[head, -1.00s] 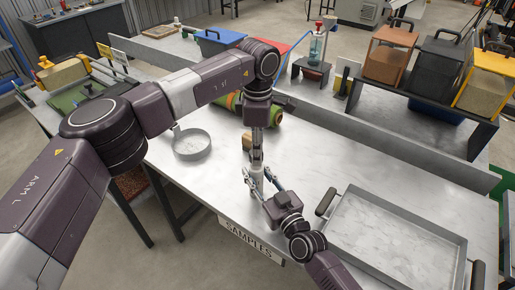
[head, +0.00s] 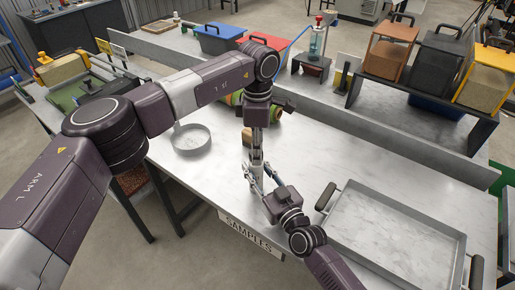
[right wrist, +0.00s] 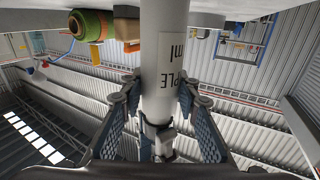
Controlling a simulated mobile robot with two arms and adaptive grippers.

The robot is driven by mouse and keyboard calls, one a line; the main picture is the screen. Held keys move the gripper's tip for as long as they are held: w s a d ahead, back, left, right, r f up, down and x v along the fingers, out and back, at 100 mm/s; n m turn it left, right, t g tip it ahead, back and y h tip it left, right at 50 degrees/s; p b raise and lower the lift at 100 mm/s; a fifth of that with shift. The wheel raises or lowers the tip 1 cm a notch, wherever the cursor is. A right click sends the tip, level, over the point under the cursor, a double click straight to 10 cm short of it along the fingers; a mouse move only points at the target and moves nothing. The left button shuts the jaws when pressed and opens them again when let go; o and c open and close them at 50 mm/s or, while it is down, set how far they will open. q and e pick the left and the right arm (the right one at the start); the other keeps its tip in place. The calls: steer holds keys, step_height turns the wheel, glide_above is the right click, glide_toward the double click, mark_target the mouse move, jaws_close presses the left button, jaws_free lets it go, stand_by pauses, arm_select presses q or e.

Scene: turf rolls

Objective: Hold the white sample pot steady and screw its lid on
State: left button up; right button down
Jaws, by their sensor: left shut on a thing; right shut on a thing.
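The white sample pot (head: 256,182) is small and partly hidden between my grippers, above the bench's front edge. In the right wrist view the pot (right wrist: 164,70) is a white cylinder with an upside-down printed label. My right gripper (head: 259,189) is shut around the pot; its blue-padded fingers press on both sides. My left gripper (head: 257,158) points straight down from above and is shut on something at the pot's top. The lid is hidden there, so I cannot tell how it sits on the pot.
A round grey pan (head: 190,139) stands left on the metal bench. A large shallow tray (head: 395,236) with handles lies at the right. A green turf roll (right wrist: 91,24) lies behind the grippers. Lidded sample boxes (head: 433,64) stand on a rear shelf. Bare bench lies between grippers and tray.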

arm_select(q)
steer(key=shift+f, duration=0.35)
steer(key=m, duration=0.6)
steer(key=shift+s, duration=0.1)
steer(key=m, duration=0.5)
steer(key=shift+a+m, duration=0.1)
steer(key=shift+m, duration=0.3)
steer(key=m, duration=0.5)
steer(key=shift+a+m, duration=0.1)
steer(key=shift+m, duration=0.2)
steer(key=m, duration=0.5)
steer(key=shift+a, duration=0.1)
steer(key=o, duration=0.7)
steer(key=shift+o, duration=0.2)
